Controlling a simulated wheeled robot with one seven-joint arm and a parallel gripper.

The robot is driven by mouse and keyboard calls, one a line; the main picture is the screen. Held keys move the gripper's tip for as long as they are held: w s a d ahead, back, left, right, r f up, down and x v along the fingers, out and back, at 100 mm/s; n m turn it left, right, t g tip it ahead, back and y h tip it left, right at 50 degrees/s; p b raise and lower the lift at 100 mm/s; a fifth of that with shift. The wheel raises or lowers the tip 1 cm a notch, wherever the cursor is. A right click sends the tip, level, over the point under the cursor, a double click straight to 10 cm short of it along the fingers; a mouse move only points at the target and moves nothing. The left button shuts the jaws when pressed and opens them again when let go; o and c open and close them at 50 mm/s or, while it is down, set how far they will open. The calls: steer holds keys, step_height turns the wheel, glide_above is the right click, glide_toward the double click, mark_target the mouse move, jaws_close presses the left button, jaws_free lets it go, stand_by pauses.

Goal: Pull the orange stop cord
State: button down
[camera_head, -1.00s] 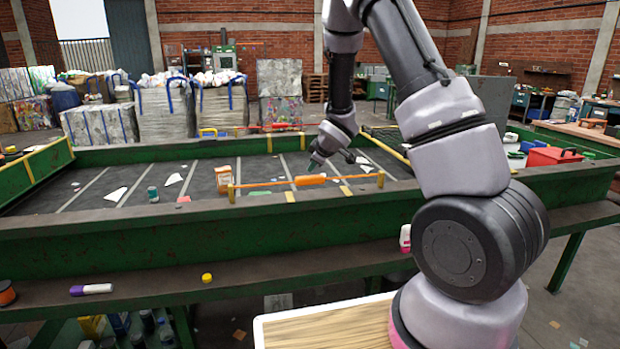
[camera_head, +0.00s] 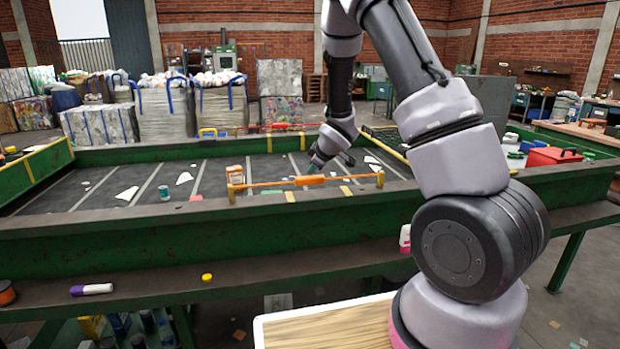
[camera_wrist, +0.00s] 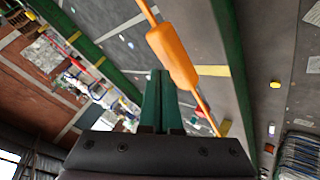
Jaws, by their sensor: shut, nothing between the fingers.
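The orange stop cord (camera_head: 270,184) runs between two yellow posts along the near side of the belt, with a thicker orange handle (camera_head: 310,180) at its middle. The handle also shows large in the wrist view (camera_wrist: 173,55), just beyond and slightly right of my fingertips, with the cord running diagonally past them. In the wrist view the fingers (camera_wrist: 161,74) overlap the cord's line closely. I cannot tell whether they touch it.
The dark belt (camera_head: 100,200) carries white scraps, a teal container (camera_head: 164,193) and an orange-white box (camera_head: 235,174) beside the left post. Green side walls (camera_head: 130,235) edge the belt. A red toolbox (camera_head: 553,156) stands at the right. A marker and yellow cap lie on the front ledge.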

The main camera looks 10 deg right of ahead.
mark_target(312, 177)
steer(key=shift+f, duration=1.6)
stand_by(1.0)
steer(key=shift+r, duration=2.05)
steer(key=shift+r, duration=2.55)
